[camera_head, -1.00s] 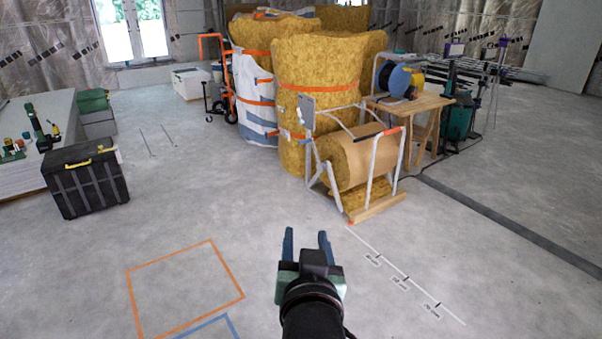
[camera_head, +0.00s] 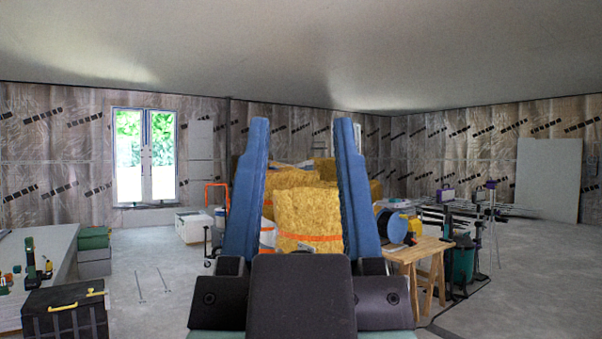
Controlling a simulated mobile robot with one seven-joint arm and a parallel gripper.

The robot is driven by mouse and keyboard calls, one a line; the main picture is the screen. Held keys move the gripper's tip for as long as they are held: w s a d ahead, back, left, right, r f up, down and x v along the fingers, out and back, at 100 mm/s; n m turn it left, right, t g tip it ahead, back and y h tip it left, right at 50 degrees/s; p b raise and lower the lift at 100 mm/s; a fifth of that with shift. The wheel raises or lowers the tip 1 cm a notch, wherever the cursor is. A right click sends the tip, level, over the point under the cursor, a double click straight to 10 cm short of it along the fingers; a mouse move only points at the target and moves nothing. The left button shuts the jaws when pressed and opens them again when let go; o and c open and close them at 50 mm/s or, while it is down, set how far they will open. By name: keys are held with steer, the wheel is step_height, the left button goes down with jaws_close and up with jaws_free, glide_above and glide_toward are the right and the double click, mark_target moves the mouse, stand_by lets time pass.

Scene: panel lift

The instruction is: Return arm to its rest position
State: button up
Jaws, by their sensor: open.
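My gripper (camera_head: 301,140) is large in the lower middle of the head view, close to the camera. Its two blue fingers point up and stand wide apart. It is open, with nothing between the fingers. Yellow insulation rolls (camera_head: 309,212) show through the gap, well behind it. My gripper hides the lower part of these rolls and the floor in the middle. The rest of my arm is hidden behind or below the gripper.
A black toolbox (camera_head: 65,315) and a workbench (camera_head: 50,245) stand at left. A wooden table (camera_head: 425,247) with a blue reel (camera_head: 394,228) stands at right. A pale panel (camera_head: 549,180) leans on the back wall. The floor at far right (camera_head: 545,285) is clear.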

step_height(320, 180, up, 24)
steer(key=p, duration=2.4)
steer(key=shift+r, duration=0.2)
